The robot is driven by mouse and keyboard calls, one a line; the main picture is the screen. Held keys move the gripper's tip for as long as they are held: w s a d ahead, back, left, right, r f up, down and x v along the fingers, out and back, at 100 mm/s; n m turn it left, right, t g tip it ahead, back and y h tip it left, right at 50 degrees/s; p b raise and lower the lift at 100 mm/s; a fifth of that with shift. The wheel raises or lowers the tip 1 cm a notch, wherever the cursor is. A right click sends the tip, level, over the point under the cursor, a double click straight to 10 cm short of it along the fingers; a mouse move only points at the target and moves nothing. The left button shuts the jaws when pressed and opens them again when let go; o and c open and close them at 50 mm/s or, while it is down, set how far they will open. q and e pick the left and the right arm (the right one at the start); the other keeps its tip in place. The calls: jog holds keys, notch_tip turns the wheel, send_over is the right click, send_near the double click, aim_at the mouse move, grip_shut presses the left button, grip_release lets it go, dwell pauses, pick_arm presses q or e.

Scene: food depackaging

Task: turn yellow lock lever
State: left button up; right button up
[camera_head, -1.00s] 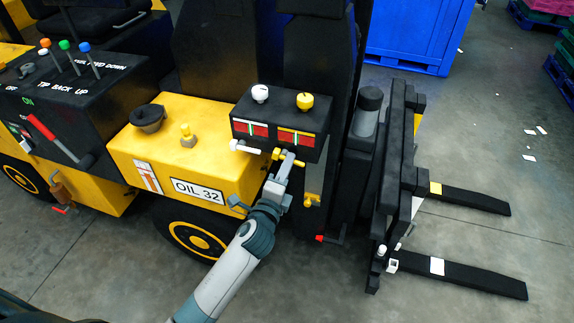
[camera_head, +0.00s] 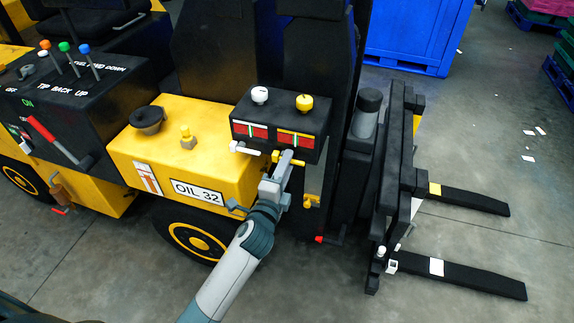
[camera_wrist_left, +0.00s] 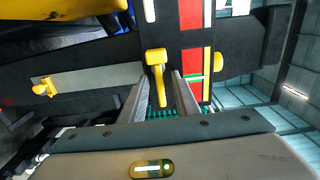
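The yellow lock lever (camera_head: 288,157) sticks out below the right red gauge on the front of the black control box (camera_head: 279,125). In the left wrist view the lever (camera_wrist_left: 157,70) hangs with its shaft between my two fingers. My left gripper (camera_head: 275,170) is just below and in front of the lever in the head view. In the wrist view its fingers (camera_wrist_left: 162,95) stand apart, with gaps showing on both sides of the shaft. The gripper hides part of the lever's surroundings in the head view. My right gripper is in neither view.
A white lever (camera_head: 244,148) sits just left of the yellow one. White (camera_head: 260,94) and yellow (camera_head: 304,102) knobs top the box. Another yellow lever (camera_head: 312,200) is lower right, near a red-tipped lever (camera_head: 320,239). The yellow oil tank (camera_head: 165,150) is to the left.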

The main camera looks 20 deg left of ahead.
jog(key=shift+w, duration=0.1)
